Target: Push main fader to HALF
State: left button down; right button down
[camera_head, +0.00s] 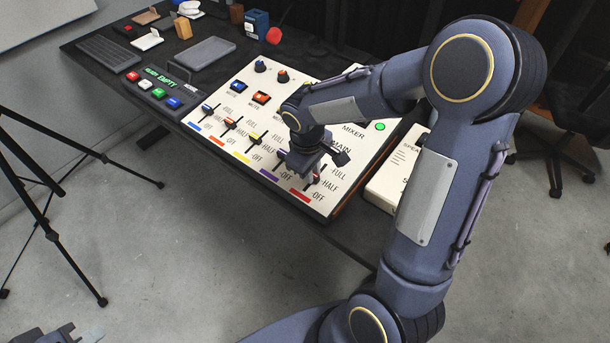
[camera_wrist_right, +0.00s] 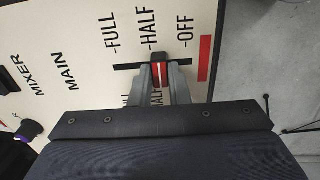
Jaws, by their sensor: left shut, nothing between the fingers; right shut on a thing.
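The main fader (camera_wrist_right: 160,73) has a dark cap with a red and white stripe. In the right wrist view it stands in its black slot close to the HALF mark, slightly to the OFF side. My right gripper (camera_wrist_right: 161,78) is shut on the cap, one finger on each side. In the head view my right gripper (camera_head: 312,172) is over the lower right of the white mixer panel (camera_head: 345,158) and hides most of the fader. Only a piece of my left gripper (camera_head: 62,336) shows at the bottom left corner, away from the panel.
Other faders with blue, red and yellow caps (camera_head: 252,137) stand left of my right gripper. A beige speaker box (camera_head: 395,185) lies right of the mixer. A button box (camera_head: 155,90) and a grey tray (camera_head: 205,53) are further back. A tripod (camera_head: 45,185) stands at the left.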

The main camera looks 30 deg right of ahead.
jog(key=shift+w+d+r, duration=0.1)
jog(key=shift+w+d, duration=0.1)
jog(key=shift+d, duration=0.25)
jog(key=c, duration=1.4)
grip_release()
jog(key=shift+o, duration=0.2)
jog(key=shift+r, duration=0.1)
jog(key=r, duration=0.4)
jog(key=a+r+p, duration=0.1)
jog(key=r, duration=0.1)
jog(key=shift+s+r, duration=0.1)
jog(key=shift+s, duration=0.05)
jog(key=shift+s+r, duration=0.1)
jog(key=shift+r, duration=0.55)
